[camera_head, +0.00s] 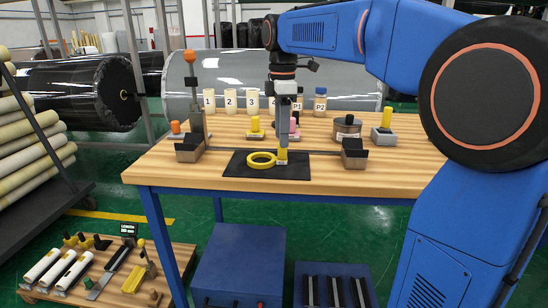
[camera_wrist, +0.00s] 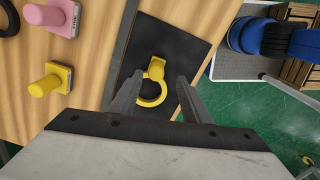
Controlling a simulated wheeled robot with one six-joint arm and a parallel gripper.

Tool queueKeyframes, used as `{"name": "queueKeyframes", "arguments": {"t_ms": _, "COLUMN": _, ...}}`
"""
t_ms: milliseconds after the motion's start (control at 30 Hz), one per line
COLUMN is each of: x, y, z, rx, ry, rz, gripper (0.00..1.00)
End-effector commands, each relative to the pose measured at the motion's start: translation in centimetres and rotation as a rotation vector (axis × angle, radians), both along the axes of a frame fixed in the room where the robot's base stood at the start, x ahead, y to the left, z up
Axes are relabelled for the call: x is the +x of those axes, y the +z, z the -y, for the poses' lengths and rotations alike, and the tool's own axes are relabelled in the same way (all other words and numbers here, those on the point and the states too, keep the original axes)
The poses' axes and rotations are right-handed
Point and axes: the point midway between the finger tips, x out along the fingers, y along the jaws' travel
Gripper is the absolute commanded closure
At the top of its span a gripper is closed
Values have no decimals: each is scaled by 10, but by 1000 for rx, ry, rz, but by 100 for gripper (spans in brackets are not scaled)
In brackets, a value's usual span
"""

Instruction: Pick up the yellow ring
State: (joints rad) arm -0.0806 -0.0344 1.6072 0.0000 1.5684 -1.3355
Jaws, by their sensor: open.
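The yellow ring (camera_head: 261,167) lies flat on a black mat (camera_head: 235,168) near the front of the wooden table. In the wrist view the ring (camera_wrist: 151,103) shows with a yellow block-like part (camera_wrist: 156,66) at its far side. In the head view an upright yellow piece (camera_head: 282,158) stands at the ring's right side, right below my gripper (camera_head: 283,138). My gripper points down. In the wrist view its two fingers (camera_wrist: 160,78) are apart, with the ring between them in the picture. I cannot tell whether they touch it.
Dark blocks (camera_head: 189,151) and (camera_head: 354,158) stand left and right of the mat. Numbered cream rolls (camera_head: 231,101) and bottles (camera_head: 320,102) stand at the back. A yellow-handled stamp (camera_head: 255,130) and a pink one (camera_wrist: 57,15) are behind the mat. The table's front edge is close.

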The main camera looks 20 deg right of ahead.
Motion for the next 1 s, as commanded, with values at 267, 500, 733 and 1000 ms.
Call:
{"name": "queueKeyframes", "arguments": {"t_ms": 267, "x": 6, "y": -28, "z": 3, "rx": -1, "ry": -1, "rz": -3, "gripper": 57}}
{"name": "queueKeyframes", "arguments": {"t_ms": 500, "x": 7, "y": -51, "z": 3, "rx": 0, "ry": 0, "rz": 0, "gripper": 57}}
{"name": "queueKeyframes", "arguments": {"t_ms": 733, "x": 7, "y": -53, "z": 3, "rx": 0, "ry": 0, "rz": 0, "gripper": 57}}
{"name": "queueKeyframes", "arguments": {"t_ms": 1000, "x": 7, "y": -53, "z": 3, "rx": 0, "ry": 0, "rz": 0, "gripper": 100}}
